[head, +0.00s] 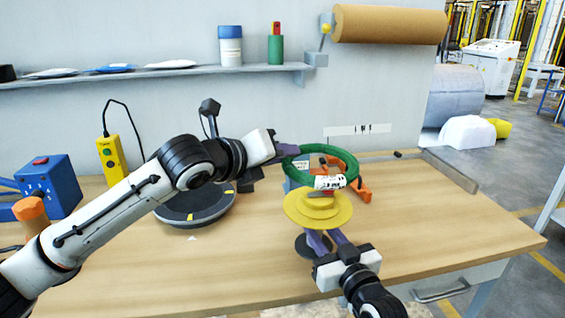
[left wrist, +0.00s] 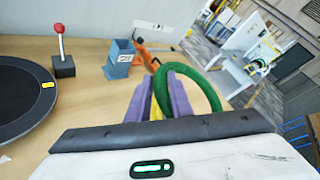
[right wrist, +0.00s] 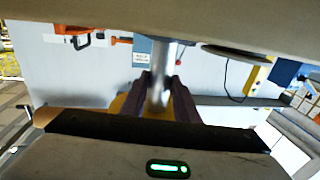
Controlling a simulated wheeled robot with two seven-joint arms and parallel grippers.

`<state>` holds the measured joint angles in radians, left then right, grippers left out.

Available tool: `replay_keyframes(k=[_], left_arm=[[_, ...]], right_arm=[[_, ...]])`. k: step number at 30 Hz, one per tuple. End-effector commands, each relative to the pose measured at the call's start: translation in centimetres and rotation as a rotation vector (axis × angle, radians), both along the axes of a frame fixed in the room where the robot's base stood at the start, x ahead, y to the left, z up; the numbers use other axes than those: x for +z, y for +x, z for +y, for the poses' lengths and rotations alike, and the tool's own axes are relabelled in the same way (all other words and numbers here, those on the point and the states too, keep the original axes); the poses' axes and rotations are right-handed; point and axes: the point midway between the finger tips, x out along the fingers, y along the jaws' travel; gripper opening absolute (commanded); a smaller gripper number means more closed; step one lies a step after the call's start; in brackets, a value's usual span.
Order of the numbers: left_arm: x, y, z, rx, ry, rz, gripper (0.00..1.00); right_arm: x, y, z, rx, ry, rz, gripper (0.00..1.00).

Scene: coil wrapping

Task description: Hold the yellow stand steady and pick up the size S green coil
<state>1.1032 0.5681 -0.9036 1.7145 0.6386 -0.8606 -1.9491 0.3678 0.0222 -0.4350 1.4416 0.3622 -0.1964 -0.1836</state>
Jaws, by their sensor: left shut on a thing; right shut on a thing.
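The green coil (head: 351,166), a ring with a white label, is at the top of the yellow stand (head: 318,212). My left gripper (head: 287,150) is shut on the coil's left side; the coil also shows in the left wrist view (left wrist: 212,92), between and beyond the purple fingers (left wrist: 160,98). The head view does not clearly show whether the coil touches the stand. The stand has stepped yellow discs. My right gripper (head: 325,240) is below them, shut on the stand's silver post (right wrist: 160,85), which shows between its fingers in the right wrist view.
A dark round turntable (head: 190,212) lies left of the stand. A blue-grey bin (left wrist: 120,60) and orange tool (head: 361,190) are behind the stand. A blue button box (head: 47,187) stands at the far left.

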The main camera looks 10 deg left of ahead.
Motion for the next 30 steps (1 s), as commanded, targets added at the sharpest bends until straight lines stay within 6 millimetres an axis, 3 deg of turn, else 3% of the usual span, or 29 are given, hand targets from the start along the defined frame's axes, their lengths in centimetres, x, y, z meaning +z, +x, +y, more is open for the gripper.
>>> replay_keyframes(k=[3,4,8,20,30], left_arm=[[0.2,0.0,0.0,0.000,-0.003,-0.004,0.00],[0.2,0.0,0.0,0.000,-0.003,-0.004,0.00],[0.2,0.0,0.0,0.000,-0.003,-0.004,0.00],[0.2,0.0,0.0,0.001,-0.003,-0.005,0.00],[0.2,0.0,0.0,0.001,-0.003,-0.005,0.00]], right_arm=[[-0.5,0.0,-0.1,-0.001,-0.005,0.009,0.00],[-0.5,-0.1,-0.1,-0.001,-0.005,0.009,0.31],[-0.4,0.0,-0.1,-0.001,-0.004,0.007,0.49],[-0.2,-0.7,-0.5,-0.001,-0.003,0.003,0.49],[-0.4,-6.4,-3.3,-0.001,-0.005,0.007,0.49]])
